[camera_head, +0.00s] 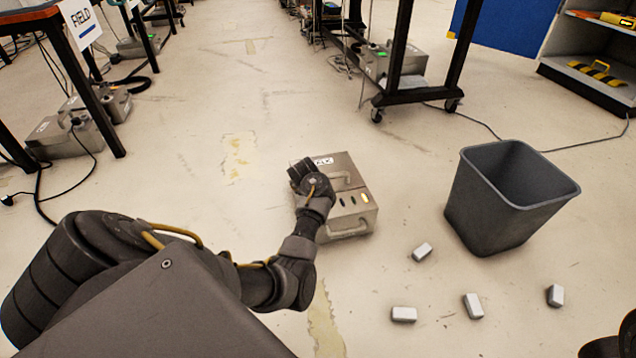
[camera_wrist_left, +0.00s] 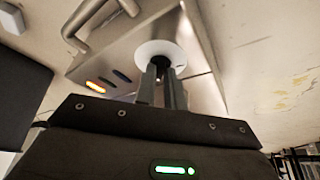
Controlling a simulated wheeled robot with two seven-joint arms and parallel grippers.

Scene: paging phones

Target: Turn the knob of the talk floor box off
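The grey metal floor box (camera_head: 345,168) stands on the floor at the middle of the head view, with a white label partly covered by my gripper. It has handles and a row of small lights; one light is lit yellow-orange and the others look dark. My left gripper (camera_head: 303,175) is over the box's left side. In the left wrist view, the fingers (camera_wrist_left: 162,82) reach to a knob within a round white dial (camera_wrist_left: 150,48) on the box (camera_wrist_left: 195,45). They look closed about the knob, which they mostly hide.
A grey bin (camera_head: 500,225) stands right of the box. Several small white blocks lie on the floor in front, one (camera_head: 422,252) near the box. A wheeled table (camera_head: 410,92) stands behind. Other grey boxes (camera_head: 62,138) sit under the left table. Floor left of the box is clear.

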